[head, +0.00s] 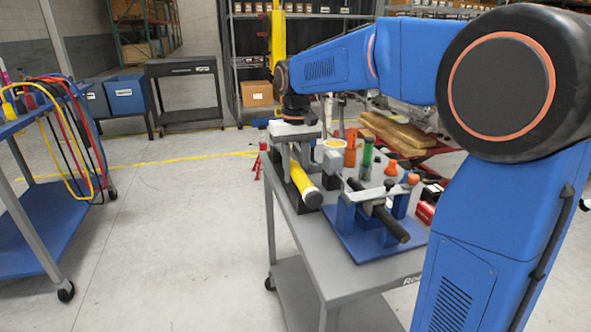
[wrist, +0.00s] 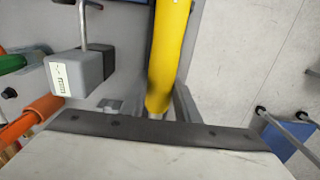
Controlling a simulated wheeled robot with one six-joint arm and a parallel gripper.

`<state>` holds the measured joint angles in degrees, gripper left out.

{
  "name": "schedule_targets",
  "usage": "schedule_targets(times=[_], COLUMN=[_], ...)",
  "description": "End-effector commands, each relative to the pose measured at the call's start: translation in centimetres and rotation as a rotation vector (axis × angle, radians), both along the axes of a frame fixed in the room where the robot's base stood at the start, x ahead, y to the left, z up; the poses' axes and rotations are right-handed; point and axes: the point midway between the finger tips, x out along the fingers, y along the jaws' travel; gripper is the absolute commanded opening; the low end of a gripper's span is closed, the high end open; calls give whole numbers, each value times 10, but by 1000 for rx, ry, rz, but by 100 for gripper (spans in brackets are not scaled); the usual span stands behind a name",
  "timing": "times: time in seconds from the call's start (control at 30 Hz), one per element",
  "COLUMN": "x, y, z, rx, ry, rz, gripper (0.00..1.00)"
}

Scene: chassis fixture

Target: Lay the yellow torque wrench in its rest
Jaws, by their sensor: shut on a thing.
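The yellow torque wrench (head: 303,184) is held at an angle over the left side of the grey cart, its black end (head: 312,198) toward the camera. My gripper (head: 296,166) is shut on the wrench, with the jaws around its far part. In the wrist view the yellow wrench (wrist: 172,45) runs up from my gripper to the top edge. A dark grey stand (head: 300,222) under the wrench appears to be its rest. The wrench hides part of it, and I cannot tell whether they touch.
A blue fixture (head: 352,240) with a black-handled tool (head: 385,222) stands just right of the wrench. A grey block (wrist: 80,75) is close to the wrench in the wrist view. Orange and green bottles (head: 367,158) stand behind. Floor left of the cart is clear.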

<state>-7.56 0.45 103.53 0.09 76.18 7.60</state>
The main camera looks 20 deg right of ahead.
Motion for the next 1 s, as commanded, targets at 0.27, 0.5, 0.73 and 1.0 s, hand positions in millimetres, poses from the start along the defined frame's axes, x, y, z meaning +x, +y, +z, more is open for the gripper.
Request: schedule_targets(times=[0.27,0.5,0.73,1.0], x=[0,0,0,1], y=[0,0,0,0], z=[-1,-1,-2,20], rx=[0,0,0,0], ry=[-3,-2,0,-2], rz=[0,0,0,0], gripper=[0,50,50,50])
